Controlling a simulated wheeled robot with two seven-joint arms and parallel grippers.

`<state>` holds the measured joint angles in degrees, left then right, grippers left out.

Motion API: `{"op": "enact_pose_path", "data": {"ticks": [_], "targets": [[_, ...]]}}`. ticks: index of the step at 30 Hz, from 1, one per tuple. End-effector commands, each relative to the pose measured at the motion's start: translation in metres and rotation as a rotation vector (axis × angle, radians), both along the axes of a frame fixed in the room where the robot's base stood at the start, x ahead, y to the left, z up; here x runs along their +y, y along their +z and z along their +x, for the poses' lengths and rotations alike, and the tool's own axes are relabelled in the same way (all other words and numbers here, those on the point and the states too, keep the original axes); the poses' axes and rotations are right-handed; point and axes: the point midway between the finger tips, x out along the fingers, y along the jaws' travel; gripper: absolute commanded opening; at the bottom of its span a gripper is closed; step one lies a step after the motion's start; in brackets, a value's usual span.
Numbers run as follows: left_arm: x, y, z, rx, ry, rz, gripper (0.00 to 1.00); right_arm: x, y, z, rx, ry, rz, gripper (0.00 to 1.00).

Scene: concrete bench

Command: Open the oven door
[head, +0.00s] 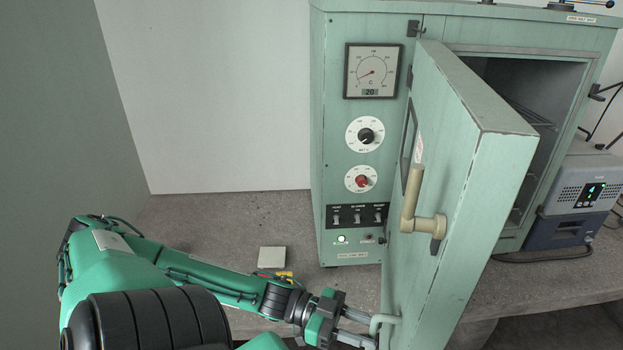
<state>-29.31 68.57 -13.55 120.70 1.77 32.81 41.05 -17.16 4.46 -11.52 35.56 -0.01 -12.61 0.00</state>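The pale green oven (335,120) stands on the bench. Its door (460,160) is hinged on the left and stands swung wide towards me, so the dark chamber (530,95) with its rack shows. A beige lever handle (412,200) sits on the door's outer face. My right gripper is not in view.
A grey device with a lit display (588,196) stands right of the oven. A small pale box (272,257) lies on the concrete bench (225,222), behind my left forearm. The bench left of the oven is otherwise mostly clear. The open door reaches out over the bench's front.

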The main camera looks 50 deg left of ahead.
Motion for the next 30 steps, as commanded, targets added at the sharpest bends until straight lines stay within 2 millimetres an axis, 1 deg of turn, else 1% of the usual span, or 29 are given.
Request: {"op": "enact_pose_path", "data": {"ticks": [3,13,23,30], "targets": [[0.009,-0.001,-0.006,0.004,-0.001,0.001,0.32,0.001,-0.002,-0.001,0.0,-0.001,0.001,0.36],[0.033,0.0,-0.02,0.004,-0.001,0.001,0.32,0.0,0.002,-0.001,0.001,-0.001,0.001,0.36],[0.06,0.0,-0.036,0.004,0.0,0.001,0.32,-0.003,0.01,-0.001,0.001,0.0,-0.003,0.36],[0.083,0.0,-0.049,0.004,0.0,0.001,0.32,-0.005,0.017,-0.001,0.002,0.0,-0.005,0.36]]}}
